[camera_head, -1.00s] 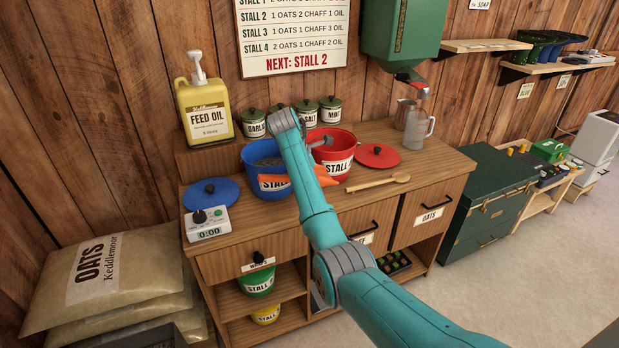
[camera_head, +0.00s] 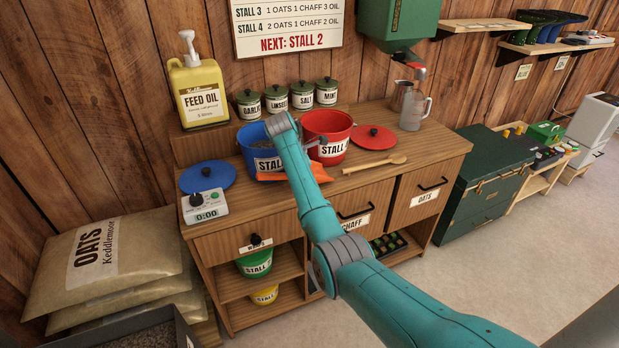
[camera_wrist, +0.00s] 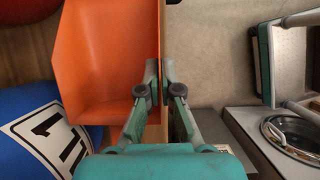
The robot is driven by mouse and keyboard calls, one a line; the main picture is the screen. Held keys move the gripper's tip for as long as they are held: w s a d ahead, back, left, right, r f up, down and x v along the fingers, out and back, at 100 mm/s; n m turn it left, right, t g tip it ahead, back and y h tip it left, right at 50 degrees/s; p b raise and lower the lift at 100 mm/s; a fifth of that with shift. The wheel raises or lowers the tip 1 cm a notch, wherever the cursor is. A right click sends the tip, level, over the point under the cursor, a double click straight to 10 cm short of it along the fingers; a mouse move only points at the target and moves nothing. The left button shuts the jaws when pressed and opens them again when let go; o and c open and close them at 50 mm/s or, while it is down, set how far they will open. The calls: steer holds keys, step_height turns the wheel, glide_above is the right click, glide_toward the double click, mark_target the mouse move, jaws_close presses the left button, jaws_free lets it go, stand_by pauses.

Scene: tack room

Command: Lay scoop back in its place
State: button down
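The orange scoop (camera_head: 275,177) is in front of the blue bucket (camera_head: 258,150), partly hidden by my arm in the head view. In the wrist view the scoop (camera_wrist: 108,60) fills the upper left with its hollow showing. My gripper (camera_wrist: 161,75) has its fingers close together at the scoop's right edge, with a thin orange strip between them, so it looks shut on the scoop. In the head view my arm hides the fingers.
A red bucket (camera_head: 327,133), a red lid (camera_head: 373,137) and a wooden spoon (camera_head: 375,165) are on the wooden cabinet (camera_head: 430,150). A blue lid (camera_head: 208,177) and a scale (camera_head: 205,208) are at its left.

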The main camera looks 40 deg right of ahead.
steer(key=shift+f, duration=0.55)
stand_by(0.4)
steer(key=c, duration=1.2)
jaws_free()
steer(key=shift+c, duration=0.2)
steer(key=v, duration=0.7)
steer(key=shift+r, duration=0.2)
